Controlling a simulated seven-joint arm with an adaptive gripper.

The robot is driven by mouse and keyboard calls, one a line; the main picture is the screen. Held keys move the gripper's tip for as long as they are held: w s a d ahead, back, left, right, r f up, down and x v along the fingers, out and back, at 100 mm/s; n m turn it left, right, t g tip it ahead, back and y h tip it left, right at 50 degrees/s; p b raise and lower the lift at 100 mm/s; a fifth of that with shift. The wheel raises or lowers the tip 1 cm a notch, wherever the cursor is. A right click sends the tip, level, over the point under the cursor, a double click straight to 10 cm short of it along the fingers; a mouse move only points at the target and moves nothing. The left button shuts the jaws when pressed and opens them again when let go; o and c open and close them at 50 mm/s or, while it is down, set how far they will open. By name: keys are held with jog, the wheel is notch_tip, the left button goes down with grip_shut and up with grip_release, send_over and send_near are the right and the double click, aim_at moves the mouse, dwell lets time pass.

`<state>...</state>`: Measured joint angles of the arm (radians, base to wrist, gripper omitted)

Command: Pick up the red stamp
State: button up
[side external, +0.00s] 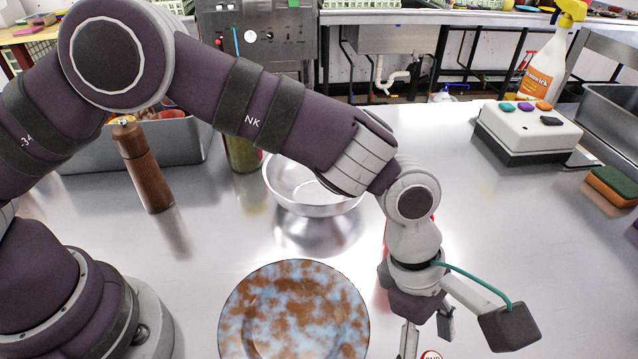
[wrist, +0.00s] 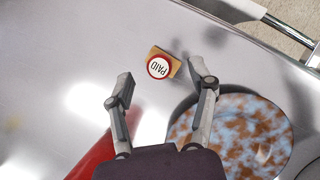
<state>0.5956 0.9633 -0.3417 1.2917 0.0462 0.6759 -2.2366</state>
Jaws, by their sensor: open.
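The red stamp (wrist: 158,67) has a round white face with a red rim and dark lettering reading PAID, with a tan block showing beside it. In the wrist view it sits on the steel counter, just beyond and between my fingertips. In the side view only a bit of the red stamp (side external: 431,355) shows at the bottom edge. My gripper (side external: 427,335) points down above it. In the wrist view my gripper (wrist: 162,82) is open, with nothing between its fingers.
A brown and blue mottled plate (side external: 294,315) lies close beside the gripper. A metal bowl (side external: 310,195), a wooden pepper mill (side external: 146,170) and a white box with coloured buttons (side external: 527,128) stand farther back. A red object (wrist: 95,160) shows near the gripper.

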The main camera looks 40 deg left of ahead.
jog(key=x, duration=0.2)
jog(key=shift+d+f, duration=0.2)
jog(key=shift+f, duration=0.15)
grip_shut()
jog(key=shift+r, duration=0.1)
